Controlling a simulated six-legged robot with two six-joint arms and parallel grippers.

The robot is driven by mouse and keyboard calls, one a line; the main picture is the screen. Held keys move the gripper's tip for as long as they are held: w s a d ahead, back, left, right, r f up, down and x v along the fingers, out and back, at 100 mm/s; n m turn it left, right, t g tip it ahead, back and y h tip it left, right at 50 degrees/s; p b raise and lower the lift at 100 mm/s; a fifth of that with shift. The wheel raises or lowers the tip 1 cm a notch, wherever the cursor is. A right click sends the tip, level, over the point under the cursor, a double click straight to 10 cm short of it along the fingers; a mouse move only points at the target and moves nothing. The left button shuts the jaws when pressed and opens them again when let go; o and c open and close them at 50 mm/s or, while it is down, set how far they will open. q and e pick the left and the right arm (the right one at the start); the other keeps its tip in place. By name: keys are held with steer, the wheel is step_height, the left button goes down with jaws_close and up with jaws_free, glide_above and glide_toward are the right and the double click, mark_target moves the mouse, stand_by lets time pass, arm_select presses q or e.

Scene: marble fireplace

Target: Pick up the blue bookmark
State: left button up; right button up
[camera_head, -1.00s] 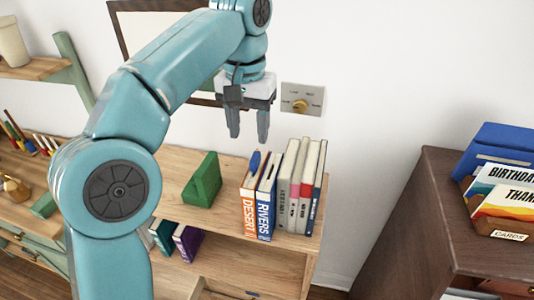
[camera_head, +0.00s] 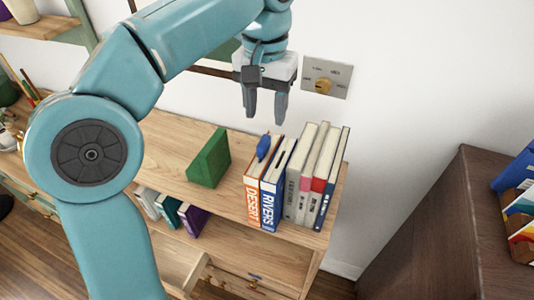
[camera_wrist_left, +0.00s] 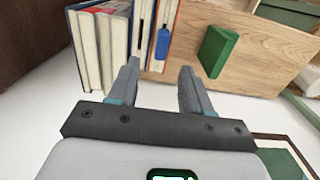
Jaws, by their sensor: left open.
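The blue bookmark (camera_head: 264,147) sticks up from the top of the orange-and-white DESERT book (camera_head: 253,184), at the left end of a row of upright books. It also shows in the left wrist view (camera_wrist_left: 163,43), beyond the gap between my fingers. My left gripper (camera_head: 265,108) is open and empty, pointing down above and behind the bookmark, apart from it. Its two fingers show in the left wrist view (camera_wrist_left: 158,92) with a clear gap between them. My right gripper is in no view.
The blue RIVERS book (camera_head: 271,190) stands right beside DESERT, with several more books to the right. A green bookend (camera_head: 209,158) stands to the left on the wooden shelf top (camera_head: 172,160). A metal wall plate with a knob (camera_head: 326,77) is behind. A dark cabinet (camera_head: 440,225) stands right.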

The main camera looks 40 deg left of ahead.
mark_target(263, 141)
arm_select(q)
steer(key=f, duration=0.2)
steer(key=shift+s+f, duration=0.25)
steer(key=shift+f, duration=0.15)
steer(key=shift+s+a+f, duration=0.15)
steer(key=shift+s+f, duration=0.05)
steer(key=shift+s, duration=0.05)
steer(key=f, duration=0.4)
steer(key=shift+w+f+b, duration=0.35)
steer(key=shift+b, duration=0.05)
steer(key=shift+s+f, duration=0.2)
steer(key=shift+f, duration=0.1)
steer(key=shift+w, duration=0.15)
steer(key=shift+c, duration=0.3)
steer(key=c, duration=0.6)
jaws_close()
